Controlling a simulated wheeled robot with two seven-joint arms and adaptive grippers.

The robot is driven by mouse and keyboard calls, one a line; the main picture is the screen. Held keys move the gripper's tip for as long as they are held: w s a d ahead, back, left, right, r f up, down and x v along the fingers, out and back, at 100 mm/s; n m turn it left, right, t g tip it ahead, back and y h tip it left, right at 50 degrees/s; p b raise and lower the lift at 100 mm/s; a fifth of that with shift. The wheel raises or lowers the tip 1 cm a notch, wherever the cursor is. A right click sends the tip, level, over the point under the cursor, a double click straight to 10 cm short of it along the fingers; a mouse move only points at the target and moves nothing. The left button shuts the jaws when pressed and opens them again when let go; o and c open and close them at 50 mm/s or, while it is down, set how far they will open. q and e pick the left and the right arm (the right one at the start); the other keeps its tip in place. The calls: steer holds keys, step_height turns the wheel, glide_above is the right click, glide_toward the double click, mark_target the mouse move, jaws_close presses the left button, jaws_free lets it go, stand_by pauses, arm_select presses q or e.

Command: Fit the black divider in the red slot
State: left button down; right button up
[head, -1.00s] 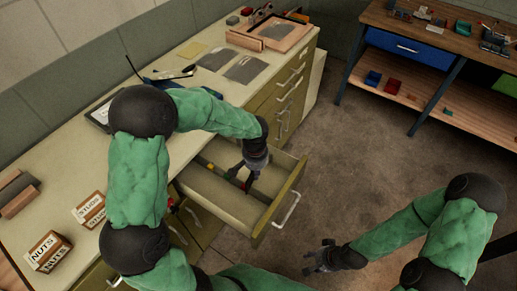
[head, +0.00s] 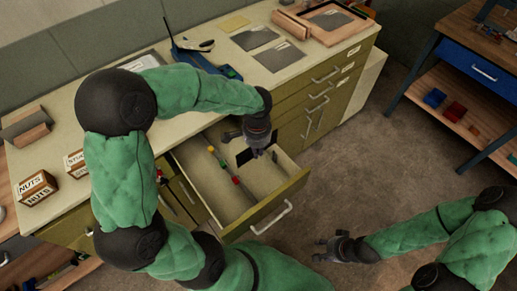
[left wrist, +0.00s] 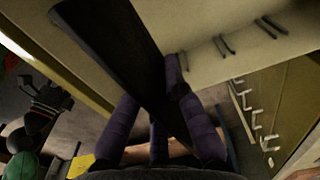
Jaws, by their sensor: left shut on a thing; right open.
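The black divider (head: 244,156) is a flat dark panel held in my left gripper (head: 258,151), over the far right part of the open drawer (head: 268,218). In the left wrist view the divider (left wrist: 120,45) is a long dark board slanting between my purple fingers. The red slot marker (head: 236,181) is on a ridge inside the drawer, to the left of and nearer than the divider. The divider is apart from this marker. Whether its lower edge touches the drawer is unclear. My right gripper (head: 330,248) is open and empty in front of the drawer.
Green (head: 222,163) and yellow (head: 211,150) markers lie along the same ridge. Dark slits (left wrist: 224,45) line a drawer wall in the left wrist view. The counter (head: 150,100) stands behind the drawer. The floor (head: 350,170) to the right is clear.

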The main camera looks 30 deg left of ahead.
arm_select(q)
steer(key=shift+f, duration=0.1)
steer(key=b, duration=0.4)
glide_above(257, 174)
steer(key=shift+f, duration=2.85)
steer(key=shift+p, duration=0.35)
steer(key=shift+f+b, duration=2.75)
steer(key=shift+f, duration=1.05)
steer(key=c, duration=1.3)
jaws_free()
steer(key=shift+r, duration=0.1)
step_height(257, 174, up, 12)
steer(key=shift+d+f, duration=0.1)
